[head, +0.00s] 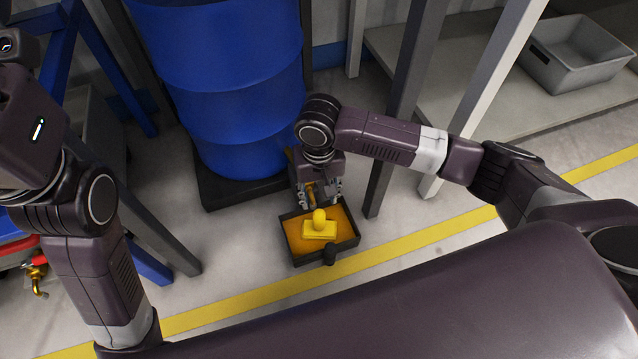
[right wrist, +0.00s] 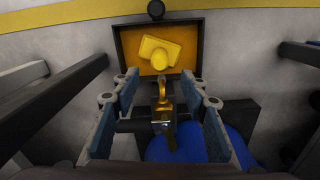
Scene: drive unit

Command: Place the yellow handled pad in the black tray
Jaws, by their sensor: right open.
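The yellow handled pad (head: 319,229) lies inside the black tray (head: 299,259), on its orange bottom, with its rounded knob facing up. In the right wrist view the pad (right wrist: 158,53) lies slightly turned in the tray (right wrist: 197,57), clear of the fingers. My right gripper (head: 319,194) is open and empty above the tray's far edge, pointing down. The pad is apart from the fingertips, toward the tray's middle. My left arm shows at the left of the head view, but its gripper is out of frame.
A blue drum (head: 228,90) stands on a dark base behind the tray. A brass tap (right wrist: 162,92) shows between the finger lines in the right wrist view. Grey posts (head: 388,165) stand right of the tray. A grey bin (head: 575,60) sits on a shelf. A yellow line crosses the floor.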

